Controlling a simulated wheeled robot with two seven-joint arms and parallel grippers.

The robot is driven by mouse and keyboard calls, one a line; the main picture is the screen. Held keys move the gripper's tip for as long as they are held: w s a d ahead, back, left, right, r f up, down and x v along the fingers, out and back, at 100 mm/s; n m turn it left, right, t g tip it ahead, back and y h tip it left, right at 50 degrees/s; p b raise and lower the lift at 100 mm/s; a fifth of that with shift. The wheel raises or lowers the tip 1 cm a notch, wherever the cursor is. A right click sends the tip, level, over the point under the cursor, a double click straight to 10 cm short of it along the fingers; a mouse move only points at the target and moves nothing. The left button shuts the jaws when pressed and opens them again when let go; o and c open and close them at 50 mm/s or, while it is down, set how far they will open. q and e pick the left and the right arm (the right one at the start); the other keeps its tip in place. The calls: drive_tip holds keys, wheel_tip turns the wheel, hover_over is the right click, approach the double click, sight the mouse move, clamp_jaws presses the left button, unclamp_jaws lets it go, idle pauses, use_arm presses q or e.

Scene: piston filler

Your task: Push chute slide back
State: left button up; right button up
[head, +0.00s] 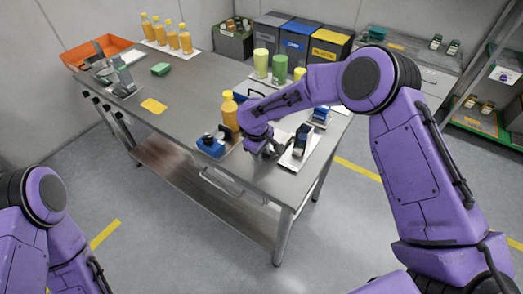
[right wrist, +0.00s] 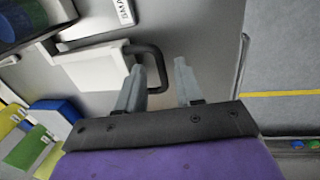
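A pale flat slide-like part (right wrist: 92,72) with a black loop handle (right wrist: 157,58) shows in the right wrist view; I take it to be the chute slide. My right gripper (right wrist: 158,78) is open there, its two grey fingers apart. The handle's outer bar appears between the fingertips, nearer the left finger; I cannot tell whether they touch. In the head view my right gripper (head: 268,147) is low over the front right of the steel table, and my wrist hides the slide. My left gripper is out of view; only my left arm shows.
On the steel table (head: 190,95), an orange bottle (head: 229,110) and a blue part (head: 211,146) stand left of my right gripper. A dark device on a white plate (head: 299,141) stands close right. Green and yellow cylinders (head: 279,68) stand behind. Floor in front is clear.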

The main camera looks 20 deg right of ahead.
drive_tip(key=shift+s+d+r, duration=0.1)
drive_tip(key=shift+s+r, duration=0.05)
drive_tip(key=shift+s, duration=0.15)
clamp_jaws()
idle(1.1)
